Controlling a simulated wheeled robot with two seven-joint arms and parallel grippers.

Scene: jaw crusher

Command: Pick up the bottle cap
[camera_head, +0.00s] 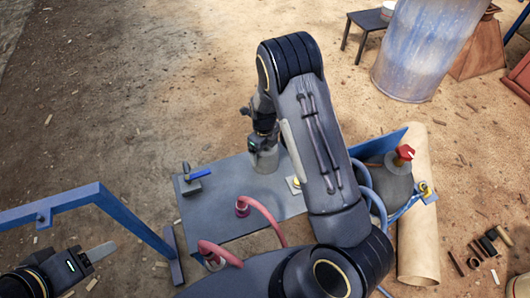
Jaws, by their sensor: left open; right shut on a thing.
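My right gripper (263,141) points down over the blue-grey bench and is shut at the top of a small grey cylindrical bottle (265,160). The bottle cap sits between the fingers and is mostly hidden by them; its outline is too small to make out. The bottle looks upright, and I cannot tell whether its base touches the bench. My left gripper (92,256) is open and empty at the lower left, away from the bench; only part of it shows.
A blue rail (130,215) stands at left. A tan roll (418,235) and a large drum (425,45) are at right. Open dirt lies behind.

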